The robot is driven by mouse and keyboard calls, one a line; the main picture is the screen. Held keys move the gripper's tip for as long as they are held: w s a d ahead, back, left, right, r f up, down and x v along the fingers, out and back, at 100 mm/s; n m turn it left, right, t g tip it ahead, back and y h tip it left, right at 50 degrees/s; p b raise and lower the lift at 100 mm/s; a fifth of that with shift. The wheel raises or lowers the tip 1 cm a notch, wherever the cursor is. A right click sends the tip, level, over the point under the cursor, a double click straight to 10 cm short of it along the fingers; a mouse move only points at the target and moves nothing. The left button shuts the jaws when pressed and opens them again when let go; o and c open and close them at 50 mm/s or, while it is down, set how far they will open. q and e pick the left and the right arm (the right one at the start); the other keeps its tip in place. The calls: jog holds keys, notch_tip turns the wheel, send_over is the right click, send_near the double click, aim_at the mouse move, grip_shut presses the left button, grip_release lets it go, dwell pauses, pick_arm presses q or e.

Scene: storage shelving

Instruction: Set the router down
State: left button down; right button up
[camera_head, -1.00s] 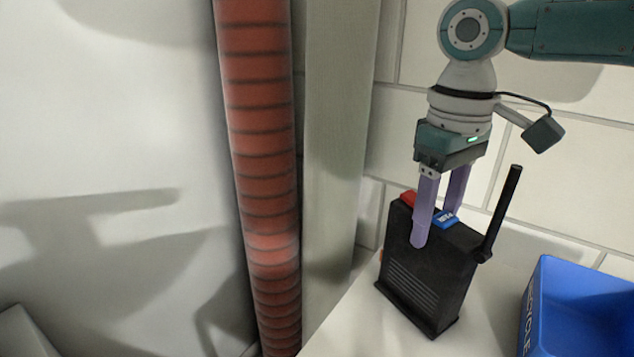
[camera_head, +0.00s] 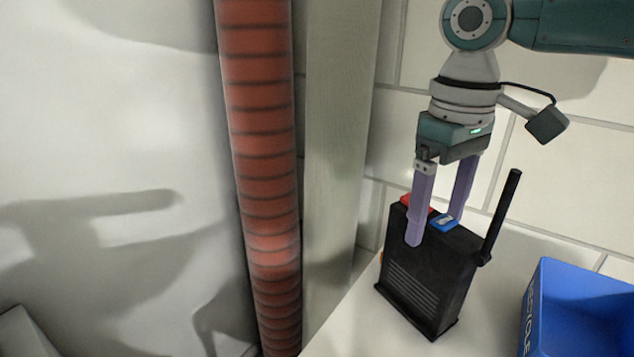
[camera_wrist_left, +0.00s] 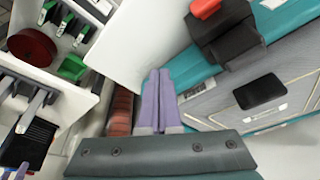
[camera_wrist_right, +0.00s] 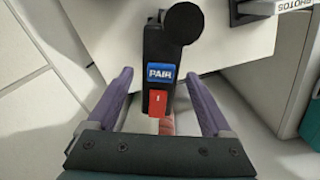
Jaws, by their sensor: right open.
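The black router (camera_head: 428,275) stands upright on the white surface (camera_head: 350,325) in the head view, its antenna rising at the right. Its top has a red switch and a blue PAIR button, which also show on the router in the right wrist view (camera_wrist_right: 158,45). My right gripper (camera_head: 436,230) points down over the router's top, open, with one finger on either side and a visible gap to each finger in the right wrist view (camera_wrist_right: 159,78). My left gripper (camera_wrist_left: 158,75) shows only in the left wrist view, shut with its fingers together and nothing between them.
A blue bin (camera_head: 575,310) stands to the right of the router. A red ribbed pipe (camera_head: 262,150) and a pale post (camera_head: 340,140) rise to its left. A tiled wall (camera_head: 560,190) is behind. The left wrist view shows a grey case (camera_wrist_left: 270,95) close by.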

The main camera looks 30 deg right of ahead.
notch_tip(320, 180, up, 11)
jog(key=p, duration=0.2)
dwell(0.5)
